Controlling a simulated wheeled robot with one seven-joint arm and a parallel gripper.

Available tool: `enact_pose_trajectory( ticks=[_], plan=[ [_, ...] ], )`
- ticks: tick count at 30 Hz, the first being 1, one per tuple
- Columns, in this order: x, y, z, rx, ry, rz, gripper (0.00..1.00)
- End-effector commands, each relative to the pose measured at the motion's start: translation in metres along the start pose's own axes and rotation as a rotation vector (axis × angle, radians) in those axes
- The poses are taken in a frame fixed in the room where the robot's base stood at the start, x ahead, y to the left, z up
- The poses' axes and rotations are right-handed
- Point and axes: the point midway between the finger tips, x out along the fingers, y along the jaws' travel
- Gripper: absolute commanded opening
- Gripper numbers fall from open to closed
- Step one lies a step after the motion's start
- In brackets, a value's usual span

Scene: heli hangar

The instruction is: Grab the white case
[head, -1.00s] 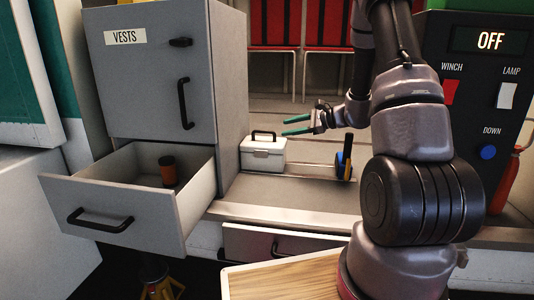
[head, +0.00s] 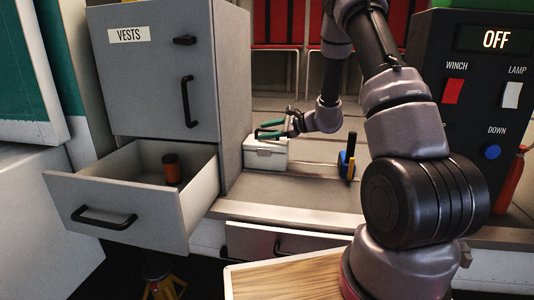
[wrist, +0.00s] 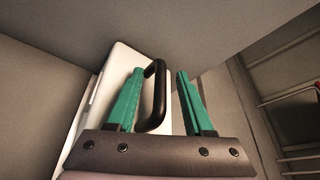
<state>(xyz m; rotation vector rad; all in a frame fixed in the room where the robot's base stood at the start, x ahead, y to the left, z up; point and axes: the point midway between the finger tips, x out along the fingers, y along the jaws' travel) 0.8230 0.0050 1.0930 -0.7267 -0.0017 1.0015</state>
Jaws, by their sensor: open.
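The white case (head: 266,157) stands on the grey bench, close beside the grey cabinet. Its black handle (wrist: 155,95) stands up on the lid in the wrist view, and the case's white top (wrist: 118,72) lies below it. My gripper (head: 262,130) is at the top of the case, its green fingers pointing left. In the wrist view my gripper (wrist: 157,72) is open, with the handle between the two fingers, nearer the left one. The handle does not look gripped. In the head view my fingers hide most of the handle.
The grey vests cabinet (head: 160,70) rises just left of the case. Its open drawer (head: 125,205) juts forward and holds an orange-brown cylinder (head: 171,168). A blue and yellow object (head: 347,158) stands right of the case. The bench between them is clear.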

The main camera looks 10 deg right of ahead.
Motion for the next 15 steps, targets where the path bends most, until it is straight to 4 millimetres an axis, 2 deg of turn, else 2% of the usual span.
enact_pose_trajectory(
  ticks=[2, 3, 5, 6, 7, 15],
  plan=[
    [-0.0002, 0.0, 0.0, 0.0, 0.0, 0.0, 0.52],
    [-0.0003, -0.0001, 0.0, 0.0, 0.0, 0.0, 0.48],
    [-0.0003, 0.0, 0.0, 0.0, 0.0, 0.0, 0.25],
    [-0.0003, 0.0, 0.0, 0.0, 0.0, 0.0, 0.1],
    [-0.0003, 0.0, 0.0, 0.0, 0.0, 0.0, 0.0],
    [-0.0004, 0.0, 0.0001, 0.001, 0.0, 0.0, 0.0]
  ],
)
